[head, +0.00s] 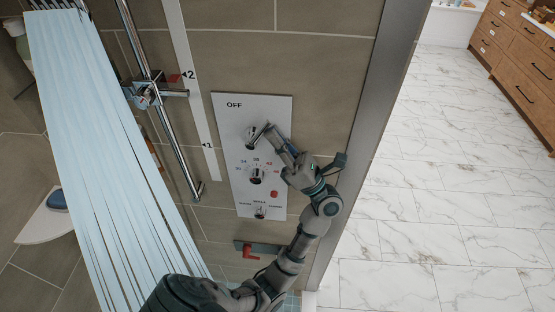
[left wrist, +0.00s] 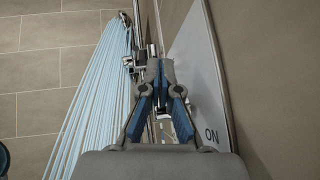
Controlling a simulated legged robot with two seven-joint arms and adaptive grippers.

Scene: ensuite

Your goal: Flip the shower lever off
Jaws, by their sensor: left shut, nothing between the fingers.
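The white shower control panel (head: 268,106) is on the tiled wall, with OFF printed at its top. The chrome shower lever (head: 254,136) is in the upper part of the panel, tilted up and to the right. My left gripper (head: 271,133) is shut and empty, its tips close to the lever's end; I cannot tell whether they touch. In the left wrist view the shut fingers (left wrist: 158,66) point along the panel (left wrist: 200,70), whose ON label shows at the lower right. My right gripper is not in view.
A dial (head: 257,176) and a small lower knob (head: 260,212) sit below the lever. Pale blue water streams (head: 95,130) fall at the left, beside a chrome rail (head: 175,140). A metal wall edge (head: 375,110) and marble floor (head: 440,190) lie right.

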